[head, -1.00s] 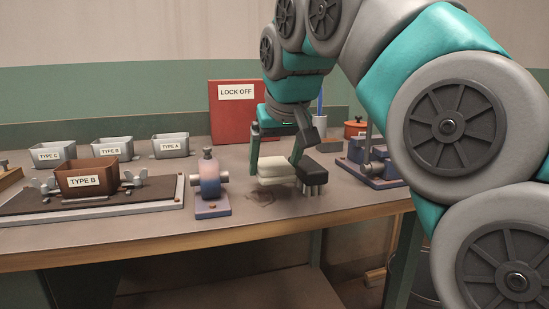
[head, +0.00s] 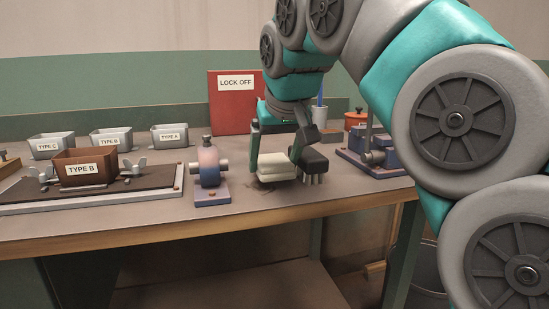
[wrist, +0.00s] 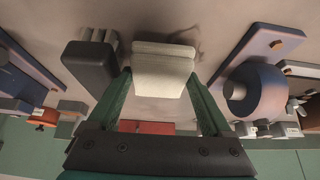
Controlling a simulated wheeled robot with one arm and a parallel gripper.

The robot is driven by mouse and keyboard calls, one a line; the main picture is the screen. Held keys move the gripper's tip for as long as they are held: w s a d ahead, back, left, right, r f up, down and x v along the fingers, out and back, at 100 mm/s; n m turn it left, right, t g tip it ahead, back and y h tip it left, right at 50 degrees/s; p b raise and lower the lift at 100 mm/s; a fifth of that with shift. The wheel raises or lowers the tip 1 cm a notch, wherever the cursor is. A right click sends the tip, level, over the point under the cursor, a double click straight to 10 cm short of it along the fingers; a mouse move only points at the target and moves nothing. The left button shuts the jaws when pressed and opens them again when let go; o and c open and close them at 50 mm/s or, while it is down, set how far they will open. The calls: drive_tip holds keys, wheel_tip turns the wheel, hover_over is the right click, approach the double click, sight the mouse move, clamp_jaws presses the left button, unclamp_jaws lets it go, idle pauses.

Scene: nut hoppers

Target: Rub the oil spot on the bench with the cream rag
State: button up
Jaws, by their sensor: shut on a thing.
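The cream rag (head: 276,168) is a folded pad held between the two fingers of my gripper (head: 275,154), which is shut on it. The rag is low at the bench top, and it looks to be touching it. The oil spot (head: 259,188) is a faint dark smudge at the rag's front left edge. The rag may hide part of it.
A black brush (head: 314,163) stands close on the rag's right. A blue-purple machine part (head: 211,178) stands to its left. The red LOCK OFF board (head: 232,112) is behind. The brown TYPE B hopper (head: 84,168) is far left. Bare bench lies in front.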

drive_tip(key=shift+f+b, duration=0.5)
drive_tip(key=shift+f, duration=0.4)
drive_tip(key=shift+a, duration=0.15)
